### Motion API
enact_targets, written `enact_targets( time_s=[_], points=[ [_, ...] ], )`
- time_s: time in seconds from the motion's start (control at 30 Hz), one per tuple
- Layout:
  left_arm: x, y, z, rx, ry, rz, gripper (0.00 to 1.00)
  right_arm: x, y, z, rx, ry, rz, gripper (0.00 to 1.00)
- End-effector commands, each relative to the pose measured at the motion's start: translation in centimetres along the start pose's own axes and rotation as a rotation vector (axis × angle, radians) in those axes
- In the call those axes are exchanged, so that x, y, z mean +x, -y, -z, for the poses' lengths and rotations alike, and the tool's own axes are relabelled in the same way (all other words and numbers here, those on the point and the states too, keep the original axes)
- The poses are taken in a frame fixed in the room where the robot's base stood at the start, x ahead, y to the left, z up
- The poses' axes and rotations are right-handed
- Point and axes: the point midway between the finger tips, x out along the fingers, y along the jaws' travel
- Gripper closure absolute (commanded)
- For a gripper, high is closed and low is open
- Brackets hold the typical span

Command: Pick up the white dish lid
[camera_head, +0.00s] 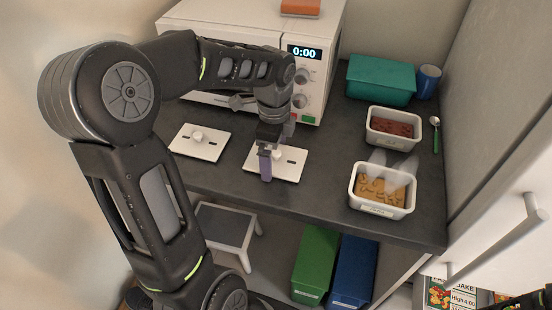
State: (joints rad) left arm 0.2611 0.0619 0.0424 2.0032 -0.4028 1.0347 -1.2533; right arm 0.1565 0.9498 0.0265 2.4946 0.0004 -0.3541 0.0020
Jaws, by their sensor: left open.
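Two flat white rectangular dish lids lie on the dark counter in front of the microwave. The left lid (214,149) has a round knob and lies clear of my gripper. The right lid (293,166) has its knob partly behind my gripper. My left gripper (271,162) points down over the right lid, its open fingers around or beside the knob; I cannot tell whether they touch it. Two open white dishes stand to the right, one with reddish-brown food (374,140) and one with tan pieces (357,197). My right gripper is not seen.
A white microwave (232,28) stands behind the lids. A teal box (380,81), a blue cup (428,82) and a green-handled spoon (435,134) are at the back right. Below the counter are a stool (227,225) and green (315,262) and blue (354,271) binders.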

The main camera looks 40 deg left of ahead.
Motion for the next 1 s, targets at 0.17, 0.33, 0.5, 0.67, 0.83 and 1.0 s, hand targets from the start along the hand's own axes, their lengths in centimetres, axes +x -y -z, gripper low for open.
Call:
enact_targets(
  time_s=[0.17,0.33,0.5,0.67,0.83,1.0],
  points=[
    [0.0,0.0,0.0,0.0,0.0,0.0,0.08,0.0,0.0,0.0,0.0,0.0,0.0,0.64],
    [0.0,0.0,0.0,0.0,0.0,0.0,0.22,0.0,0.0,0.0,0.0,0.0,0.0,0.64],
    [0.0,0.0,0.0,0.0,0.0,0.0,0.36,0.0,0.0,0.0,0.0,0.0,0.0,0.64],
    [0.0,0.0,0.0,0.0,0.0,0.0,0.45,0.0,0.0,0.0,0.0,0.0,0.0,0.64],
    [-0.1,0.0,0.0,0.0,0.0,0.001,0.45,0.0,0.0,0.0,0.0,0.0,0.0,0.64],
    [-1.2,0.1,0.0,0.0,-0.001,0.004,0.45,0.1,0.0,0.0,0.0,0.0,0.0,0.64]
  ],
)
